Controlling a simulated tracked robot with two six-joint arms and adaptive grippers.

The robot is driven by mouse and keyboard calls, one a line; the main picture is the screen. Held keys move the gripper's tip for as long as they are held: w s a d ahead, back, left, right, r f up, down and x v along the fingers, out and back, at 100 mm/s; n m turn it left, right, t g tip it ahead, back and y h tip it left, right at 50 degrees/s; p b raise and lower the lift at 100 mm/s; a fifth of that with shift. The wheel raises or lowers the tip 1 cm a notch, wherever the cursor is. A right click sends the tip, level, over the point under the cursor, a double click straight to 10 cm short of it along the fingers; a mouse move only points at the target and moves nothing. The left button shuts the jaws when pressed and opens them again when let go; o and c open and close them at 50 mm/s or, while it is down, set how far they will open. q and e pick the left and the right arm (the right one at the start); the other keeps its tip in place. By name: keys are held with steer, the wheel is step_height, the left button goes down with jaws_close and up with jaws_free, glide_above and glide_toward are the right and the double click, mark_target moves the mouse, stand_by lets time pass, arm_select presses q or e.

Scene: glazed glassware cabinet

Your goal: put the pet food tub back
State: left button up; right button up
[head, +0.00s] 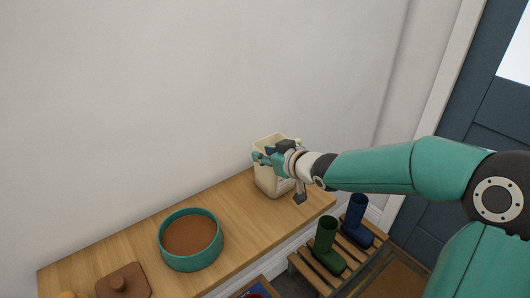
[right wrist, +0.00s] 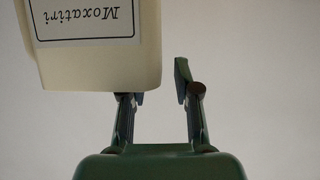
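A cream, open-topped tub (head: 266,181) with squared sides stands upright near the right end of the wooden bench top, close to the wall. Its label, upside down in the right wrist view, reads "Moxatiri" on the tub (right wrist: 95,62). My right gripper (head: 270,157) is at the tub's rim, partly covering it. In the right wrist view the fingers of my right gripper (right wrist: 160,90) are apart. One fingertip is partly hidden behind the tub's edge, the other stands clear to the right. Contact cannot be told. My left gripper is not in view.
A teal round bowl (head: 178,260) with a brown inside stands left of the tub on the bench top (head: 240,222). A brown lidded object (head: 122,284) is farther left.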

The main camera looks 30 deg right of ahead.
steer(key=p+v, duration=0.3)
steer(key=v, duration=0.7)
steer(key=shift+s+r, duration=0.15)
steer(key=shift+s, duration=0.15)
